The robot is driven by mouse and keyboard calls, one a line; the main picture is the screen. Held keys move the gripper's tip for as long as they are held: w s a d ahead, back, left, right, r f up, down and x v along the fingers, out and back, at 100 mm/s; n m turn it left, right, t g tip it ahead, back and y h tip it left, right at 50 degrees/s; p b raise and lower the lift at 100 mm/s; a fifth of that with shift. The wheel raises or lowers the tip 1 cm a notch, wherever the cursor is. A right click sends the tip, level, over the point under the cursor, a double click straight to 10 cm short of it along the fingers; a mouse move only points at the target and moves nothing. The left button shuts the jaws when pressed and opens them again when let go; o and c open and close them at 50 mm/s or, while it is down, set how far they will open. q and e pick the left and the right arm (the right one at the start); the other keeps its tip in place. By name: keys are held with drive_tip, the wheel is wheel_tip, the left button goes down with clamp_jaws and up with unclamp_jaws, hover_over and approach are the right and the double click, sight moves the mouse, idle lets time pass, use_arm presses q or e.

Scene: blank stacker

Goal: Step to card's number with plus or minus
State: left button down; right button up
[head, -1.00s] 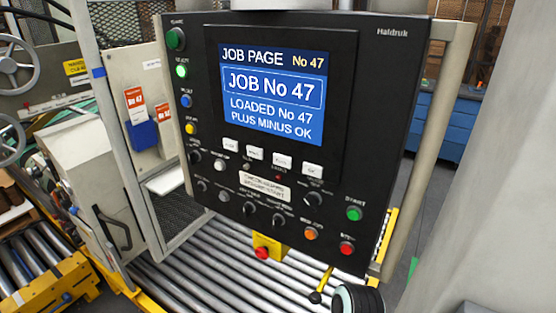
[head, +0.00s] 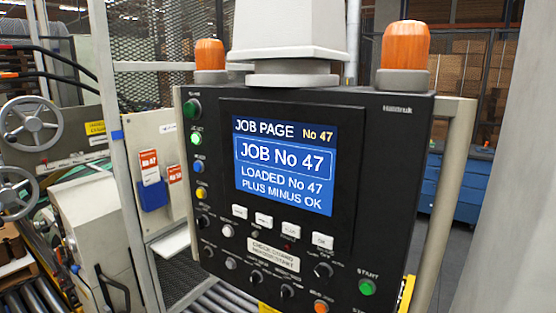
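The control panel's screen (head: 284,165) is lit blue. It reads "JOB PAGE No 47", "JOB No 47" in an outlined box, "LOADED No 47" and "PLUS MINUS OK". Below it is a row of white buttons, from the leftmost (head: 239,211) to the rightmost (head: 322,240); their small labels are hard to read. An orange and white card (head: 149,166) stands in a blue holder (head: 153,195) left of the panel and seems to read No 47. A second similar card (head: 175,173) is beside it, its number too small to be sure of. Neither gripper is in view.
Coloured buttons line the panel's left side, with a green start button (head: 367,287) at lower right. A white label (head: 273,254) sits below the white buttons. Orange beacons (head: 404,43) top the panel. Rollers (head: 222,297) run beneath; mesh fencing stands behind.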

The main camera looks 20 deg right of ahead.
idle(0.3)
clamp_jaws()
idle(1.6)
